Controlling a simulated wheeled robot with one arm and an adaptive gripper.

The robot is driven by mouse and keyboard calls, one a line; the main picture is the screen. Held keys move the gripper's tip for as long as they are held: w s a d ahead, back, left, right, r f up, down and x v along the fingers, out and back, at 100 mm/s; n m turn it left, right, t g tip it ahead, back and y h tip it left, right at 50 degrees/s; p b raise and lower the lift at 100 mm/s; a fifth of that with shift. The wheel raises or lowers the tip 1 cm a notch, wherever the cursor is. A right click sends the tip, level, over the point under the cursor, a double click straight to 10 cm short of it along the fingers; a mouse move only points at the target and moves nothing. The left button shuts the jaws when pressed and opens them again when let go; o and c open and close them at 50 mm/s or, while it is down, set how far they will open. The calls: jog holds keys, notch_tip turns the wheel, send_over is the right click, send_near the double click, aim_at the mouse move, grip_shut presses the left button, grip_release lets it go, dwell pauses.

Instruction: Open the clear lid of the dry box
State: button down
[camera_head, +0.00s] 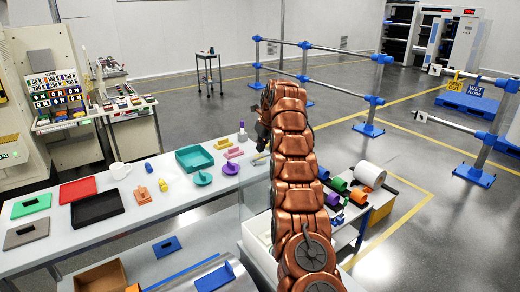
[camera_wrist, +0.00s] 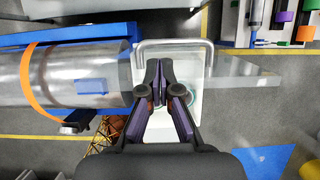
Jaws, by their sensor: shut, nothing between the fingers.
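The dry box, a white open-topped box (camera_head: 258,252), stands at the lower middle of the head view, partly hidden by my arm. A clear panel that looks like its lid (camera_head: 255,195) rises from it, tilted up. In the wrist view the white box (camera_wrist: 188,128) lies under my gripper, and the clear lid (camera_wrist: 240,70) reaches out past the box on the right. My gripper (camera_wrist: 158,82) is shut and empty, its fingers over the box. I cannot tell whether it touches the lid.
A long white table (camera_head: 165,205) with trays and small parts runs along the left. A cart (camera_head: 380,200) with a white roll and coloured spools stands right of my arm. A clear cylinder with an orange band (camera_wrist: 70,75) lies left of my gripper. Open floor lies behind.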

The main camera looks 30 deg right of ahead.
jog(key=shift+s+d+r, duration=0.15)
jog(key=shift+s, duration=0.05)
jog(key=shift+s+d+r, duration=0.1)
jog(key=shift+s+r, duration=0.05)
jog(key=shift+s, duration=0.1)
jog(key=shift+s+a+f, duration=0.1)
jog(key=shift+s+f, duration=0.05)
jog(key=shift+s, duration=0.35)
jog(key=shift+s+a+f, duration=0.1)
jog(key=shift+s+f, duration=0.05)
jog(key=shift+s, duration=0.3)
jog(key=s+d, duration=0.1)
jog(key=s, duration=0.8)
jog(key=shift+d, duration=0.2)
